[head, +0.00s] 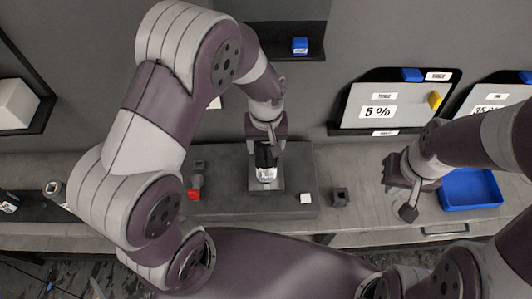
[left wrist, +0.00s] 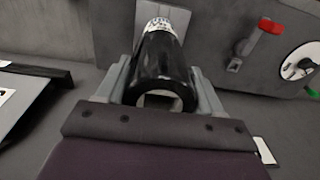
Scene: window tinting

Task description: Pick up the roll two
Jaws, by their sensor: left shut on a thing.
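The roll (head: 267,174) is black with a white printed label at its lower end. It is over a small grey square base on the dark work board, and I cannot tell whether it touches the base. My left gripper (head: 266,152) is shut on the roll from above. In the left wrist view the black roll (left wrist: 160,75) lies between both fingers, with the labelled end farthest away. My right gripper (head: 408,208) hangs over the counter to the right, beside a blue tray; its jaw opening is not clear.
The blue tray (head: 485,203) is at right. A framed "5 %" panel (head: 395,103) is behind.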

